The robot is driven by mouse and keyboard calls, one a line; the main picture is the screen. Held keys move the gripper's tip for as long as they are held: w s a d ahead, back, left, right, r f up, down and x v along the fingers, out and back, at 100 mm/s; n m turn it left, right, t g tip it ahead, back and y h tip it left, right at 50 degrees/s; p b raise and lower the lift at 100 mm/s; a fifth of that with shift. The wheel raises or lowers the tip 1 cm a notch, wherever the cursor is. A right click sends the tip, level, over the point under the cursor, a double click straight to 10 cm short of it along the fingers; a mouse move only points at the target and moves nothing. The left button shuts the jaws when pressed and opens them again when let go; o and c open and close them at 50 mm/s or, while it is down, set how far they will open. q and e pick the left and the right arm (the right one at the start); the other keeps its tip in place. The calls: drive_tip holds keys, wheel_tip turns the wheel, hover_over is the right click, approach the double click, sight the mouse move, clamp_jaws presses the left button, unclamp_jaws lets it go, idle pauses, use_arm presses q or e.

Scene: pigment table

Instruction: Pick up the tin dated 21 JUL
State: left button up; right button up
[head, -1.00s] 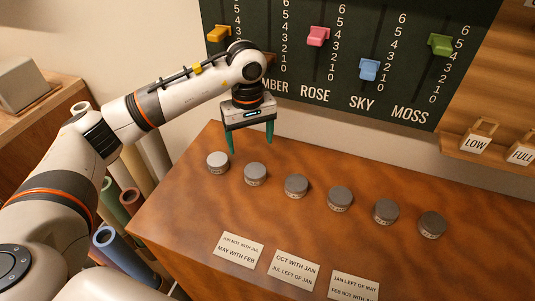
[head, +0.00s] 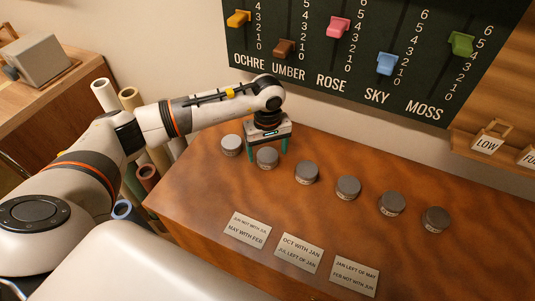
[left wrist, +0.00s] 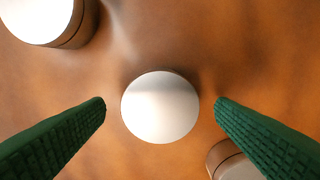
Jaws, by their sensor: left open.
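Several grey round tins stand in a slanting row on the brown table; their date labels are too small to read, so I cannot tell which is 21 JUL. My left gripper (head: 268,151) is open over the second tin from the left (head: 267,158), with its fingers pointing down on either side. In the left wrist view that tin's pale lid (left wrist: 160,106) lies centred between the green fingers, with a gap on both sides. The leftmost tin (head: 231,145) and the third tin (head: 307,173) stand close by. My right gripper is not in view.
Further right stand the fourth tin (head: 348,187), fifth tin (head: 391,203) and last tin (head: 435,219). Three cards lie in front: a left card (head: 247,230), a middle card (head: 299,253) and a right card (head: 354,277). A dark slider board (head: 360,40) hangs behind.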

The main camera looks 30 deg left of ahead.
use_arm(q)
drive_tip(key=shift+f, duration=0.75)
drive_tip(key=c, duration=1.1)
drive_tip(key=shift+r, duration=0.15)
